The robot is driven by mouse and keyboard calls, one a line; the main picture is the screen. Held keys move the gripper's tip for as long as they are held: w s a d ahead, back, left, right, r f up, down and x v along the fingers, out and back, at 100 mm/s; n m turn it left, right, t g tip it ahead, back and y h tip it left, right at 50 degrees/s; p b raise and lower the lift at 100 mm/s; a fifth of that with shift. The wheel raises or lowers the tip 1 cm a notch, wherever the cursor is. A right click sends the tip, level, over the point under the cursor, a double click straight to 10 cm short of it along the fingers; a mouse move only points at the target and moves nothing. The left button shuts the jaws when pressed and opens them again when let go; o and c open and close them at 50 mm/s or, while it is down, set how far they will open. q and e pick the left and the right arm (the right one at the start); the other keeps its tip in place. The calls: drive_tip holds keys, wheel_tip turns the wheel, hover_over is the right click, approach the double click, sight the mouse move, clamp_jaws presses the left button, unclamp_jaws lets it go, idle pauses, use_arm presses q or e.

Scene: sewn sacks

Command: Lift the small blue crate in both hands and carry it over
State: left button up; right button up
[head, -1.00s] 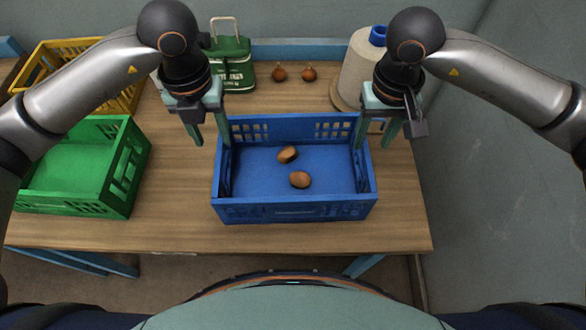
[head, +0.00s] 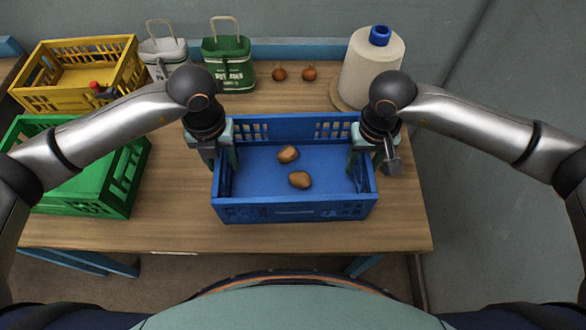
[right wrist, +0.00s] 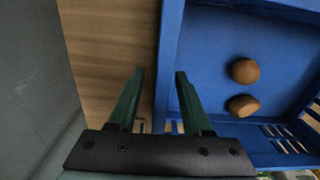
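The small blue crate (head: 294,213) stands on the wooden table, with two brown round things (head: 288,154) (head: 300,180) on its floor. My left gripper (head: 228,165) is at the crate's left wall; its fingers look apart there, though the wrist partly hides them. My right gripper (head: 365,165) is at the right wall. In the right wrist view its fingers (right wrist: 160,75) are open, one outside the crate's wall and one inside, with a gap on the outer side. Both brown things also show there (right wrist: 244,71) (right wrist: 242,105).
A green crate (head: 124,172) stands to the left, a yellow crate (head: 125,62) behind it. Table front of the blue crate is clear.

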use_arm(q)
clamp_jaws()
use_arm(e)
clamp_jaws()
drive_tip(key=shift+r, duration=0.1)
idle(0.8)
